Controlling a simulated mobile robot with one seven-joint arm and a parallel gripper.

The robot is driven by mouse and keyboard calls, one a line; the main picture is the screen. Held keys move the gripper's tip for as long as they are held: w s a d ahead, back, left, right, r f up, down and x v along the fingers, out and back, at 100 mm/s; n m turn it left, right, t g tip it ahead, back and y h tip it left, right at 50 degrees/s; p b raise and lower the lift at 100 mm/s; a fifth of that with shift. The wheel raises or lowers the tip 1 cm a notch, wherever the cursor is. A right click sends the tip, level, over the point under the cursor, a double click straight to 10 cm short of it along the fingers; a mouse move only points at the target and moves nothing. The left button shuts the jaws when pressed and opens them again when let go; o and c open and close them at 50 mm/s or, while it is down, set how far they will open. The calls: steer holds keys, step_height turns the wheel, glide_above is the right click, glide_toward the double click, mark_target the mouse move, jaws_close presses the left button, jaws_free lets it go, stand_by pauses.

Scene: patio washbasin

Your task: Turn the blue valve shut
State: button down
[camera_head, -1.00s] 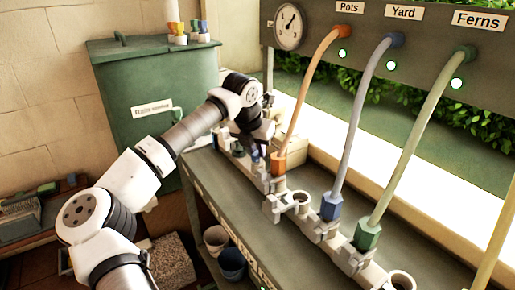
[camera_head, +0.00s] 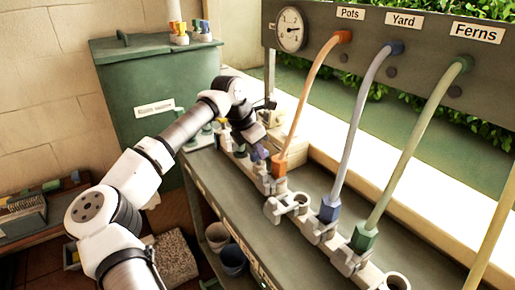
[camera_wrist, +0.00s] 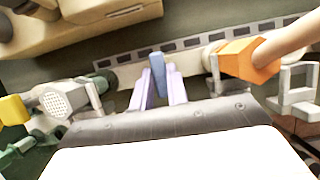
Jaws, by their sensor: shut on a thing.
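The blue valve handle (camera_wrist: 158,68) stands upright between the two pale fingers of my gripper (camera_wrist: 159,88) in the wrist view. The fingers are closed on its sides. In the head view my gripper (camera_head: 259,156) is low at the pipe manifold, left of the orange hose fitting (camera_head: 279,165). The handle is mostly hidden there by my wrist. The orange fitting also shows right of my gripper in the wrist view (camera_wrist: 247,60).
Orange, blue and green hoses run up to a panel labelled Pots, Yard and Ferns (camera_head: 398,55). A pressure gauge (camera_head: 290,29) is at its left. A green bin (camera_head: 150,90) stands behind my arm. A grey nozzle (camera_wrist: 65,100) is left of my gripper.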

steer(key=shift+r, duration=0.1)
steer(key=c, duration=1.4)
jaws_free()
steer(key=b+v, duration=0.1)
steer(key=v, duration=1.2)
steer(key=shift+a+r, duration=0.2)
steer(key=shift+r, duration=0.1)
